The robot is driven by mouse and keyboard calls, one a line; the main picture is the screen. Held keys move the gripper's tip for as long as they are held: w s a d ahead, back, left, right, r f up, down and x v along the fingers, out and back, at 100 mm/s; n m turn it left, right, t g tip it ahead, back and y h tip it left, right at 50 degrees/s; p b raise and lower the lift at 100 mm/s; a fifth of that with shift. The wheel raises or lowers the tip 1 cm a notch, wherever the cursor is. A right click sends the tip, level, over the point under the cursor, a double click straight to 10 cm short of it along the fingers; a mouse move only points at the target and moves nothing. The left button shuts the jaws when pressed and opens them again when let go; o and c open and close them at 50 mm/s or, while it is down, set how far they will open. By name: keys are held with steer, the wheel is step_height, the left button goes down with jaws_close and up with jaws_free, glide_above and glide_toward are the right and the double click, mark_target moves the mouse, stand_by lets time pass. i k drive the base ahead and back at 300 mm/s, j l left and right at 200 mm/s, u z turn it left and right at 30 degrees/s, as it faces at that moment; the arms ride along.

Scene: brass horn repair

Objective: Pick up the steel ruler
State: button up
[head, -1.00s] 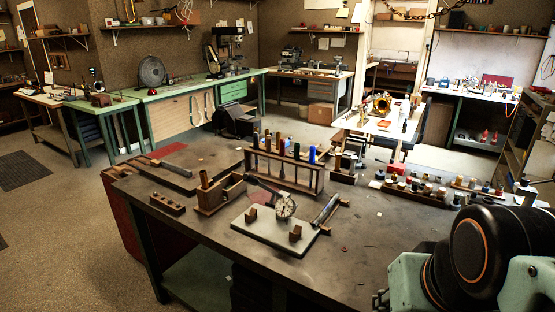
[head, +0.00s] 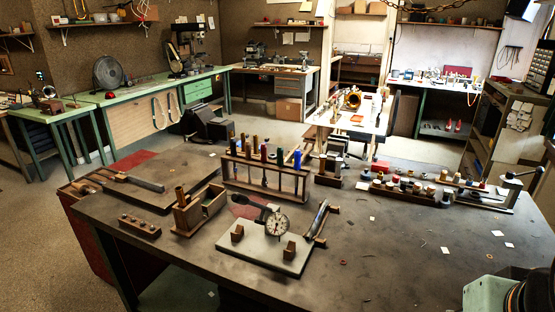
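I cannot make out the steel ruler for certain. A narrow grey metallic bar (head: 319,216) rests tilted on a small wooden block on the dark workbench (head: 400,265), just right of a dial gauge (head: 274,221). A long flat dark tool (head: 138,182) lies at the bench's left side. Both are too small to identify surely. My gripper is out of view; only part of my arm shows at the bottom right corner.
A pale plate with two wooden blocks (head: 260,247) lies under the gauge. Small spools and jars (head: 420,188) line the right rear. The bench's front right is mostly clear, with small scraps.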

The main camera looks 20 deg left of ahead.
mark_target(134, 179)
steer(key=i+j, duration=0.1)
steer(key=j, duration=0.55)
steer(key=i+j, duration=0.1)
steer(key=j, duration=0.6)
steer(key=i+j, duration=0.1)
steer(key=j, duration=0.55)
steer(key=i+j, duration=0.1)
steer(key=j, duration=0.6)
steer(key=i+j, duration=0.1)
steer(key=j, duration=1.2)
steer(key=i, duration=0.05)
